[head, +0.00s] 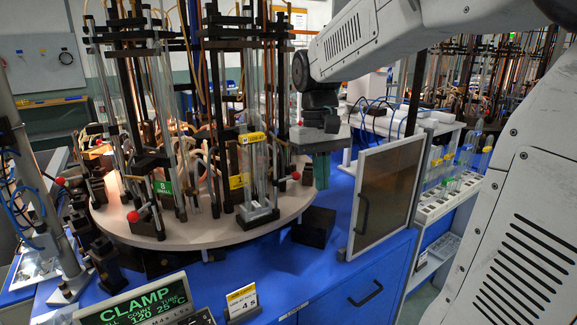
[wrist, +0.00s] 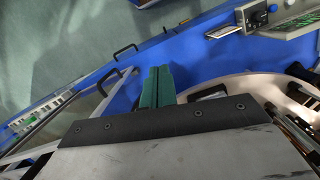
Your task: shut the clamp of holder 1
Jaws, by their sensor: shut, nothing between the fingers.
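My gripper (head: 322,172) hangs right of the round turntable (head: 205,232) in the head view, its green fingers together and empty. In the wrist view the green fingers (wrist: 156,86) lie side by side over the blue bench. Holders with glass tubes stand around the turntable. One has a red ball knob (head: 296,175) on the turntable's right side, a little left of my gripper and apart from it. Another red ball knob (head: 133,216) is at the front left, near a green tag (head: 163,187). I cannot read which holder is number 1, nor tell the clamp's state.
A framed panel door (head: 388,192) stands upright right of my gripper. A black block (head: 314,227) sits on the bench below it. A display (head: 140,303) reading "CLAMP" and a small yellow-topped sign (head: 242,300) stand at the front. A white tube rack (head: 440,200) is farther right.

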